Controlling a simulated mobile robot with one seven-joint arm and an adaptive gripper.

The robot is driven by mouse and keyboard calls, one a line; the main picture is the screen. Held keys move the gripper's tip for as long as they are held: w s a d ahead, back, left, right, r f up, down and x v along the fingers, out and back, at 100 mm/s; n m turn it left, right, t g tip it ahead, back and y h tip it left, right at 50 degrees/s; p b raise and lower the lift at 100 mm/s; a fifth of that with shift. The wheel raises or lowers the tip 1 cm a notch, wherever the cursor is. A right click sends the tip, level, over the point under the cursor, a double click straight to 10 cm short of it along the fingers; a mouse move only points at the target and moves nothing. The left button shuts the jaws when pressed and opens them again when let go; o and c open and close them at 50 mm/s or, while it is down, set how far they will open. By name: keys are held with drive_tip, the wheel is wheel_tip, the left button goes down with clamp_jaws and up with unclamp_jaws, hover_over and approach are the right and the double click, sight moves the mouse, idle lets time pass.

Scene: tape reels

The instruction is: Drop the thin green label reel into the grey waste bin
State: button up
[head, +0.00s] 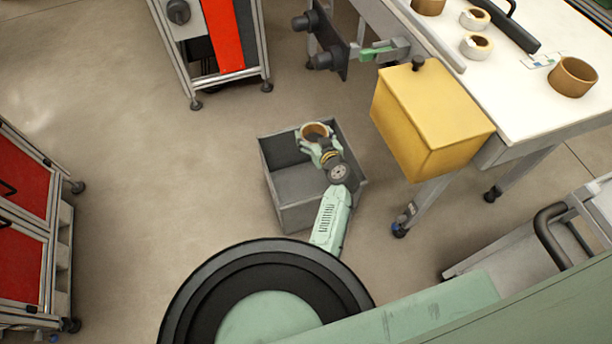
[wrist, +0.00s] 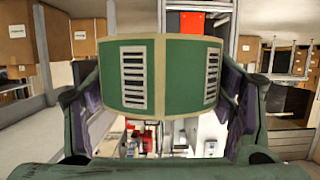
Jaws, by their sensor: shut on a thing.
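My gripper (head: 318,142) is shut on the green label reel (wrist: 160,75). In the wrist view the reel has a green outer face with white printed label bars and tan edges, with a dark finger pad on each side. In the head view the held reel (head: 316,129) shows mainly as a tan ring, its opening facing up. The grey waste bin (head: 298,185) is an open-topped box on the floor. The gripper and reel appear over its opening, towards the far side. My arm hides part of the bin's right side, and the reel's exact height above the rim cannot be told.
A white table (head: 540,105) at the right carries several tape reels (head: 573,77) and a black-handled tool. A yellow box (head: 430,115) hangs at its near edge, right of the bin. Red-panelled carts (head: 232,35) stand behind and far left. Floor left of the bin is clear.

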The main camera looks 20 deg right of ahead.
drive_tip(key=shift+d+f+b, duration=0.3)
drive_tip(key=shift+f+b, duration=0.05)
drive_tip(key=shift+f, duration=0.3)
wheel_tip(320, 180, down, 5)
drive_tip(key=shift+w+r+b, duration=0.1)
drive_tip(key=shift+b, duration=1.15)
drive_tip(key=o, duration=1.3)
drive_tip(key=shift+a, duration=0.1)
drive_tip(key=shift+c, duration=0.2)
wheel_tip(320, 180, up, 10)
